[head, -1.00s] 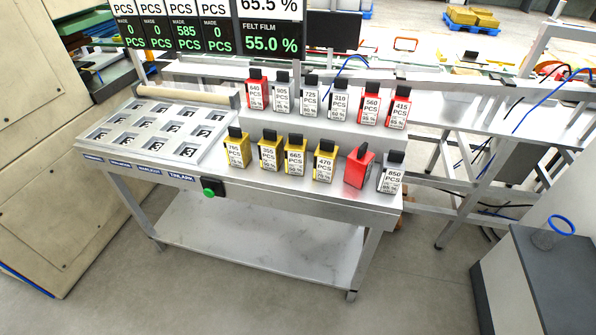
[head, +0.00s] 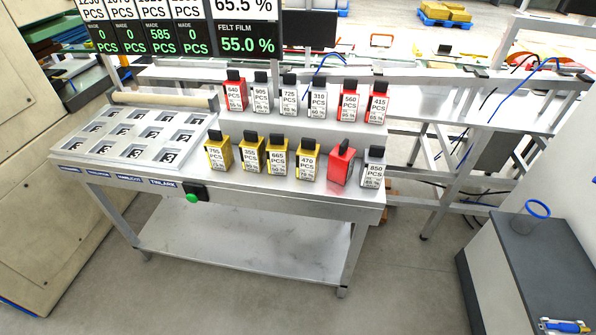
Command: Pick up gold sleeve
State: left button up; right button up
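Several gold sleeves stand in the front row on the metal table (head: 270,199). From left to right they are labelled 755 PCS (head: 219,153), 355 PCS (head: 249,153), 665 PCS (head: 277,158) and 470 PCS (head: 307,162). Each is upright with a dark top and a white label on its front. Neither of my grippers shows in the head view, and nothing is seen touching the sleeves.
A red block (head: 340,166) and a silver one (head: 374,170) end the front row. Red and silver ones stand on the raised step behind. A slotted tray (head: 140,135) lies left. A green button (head: 194,197) is on the front edge. A grey-topped cabinet (head: 530,250) stands right.

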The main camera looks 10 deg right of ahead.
aim_at(252, 148)
jog(key=z, duration=0.55)
jog(key=k, duration=1.3)
jog(key=u, duration=0.3)
jog(key=i, duration=1.75)
jog(key=z, duration=1)
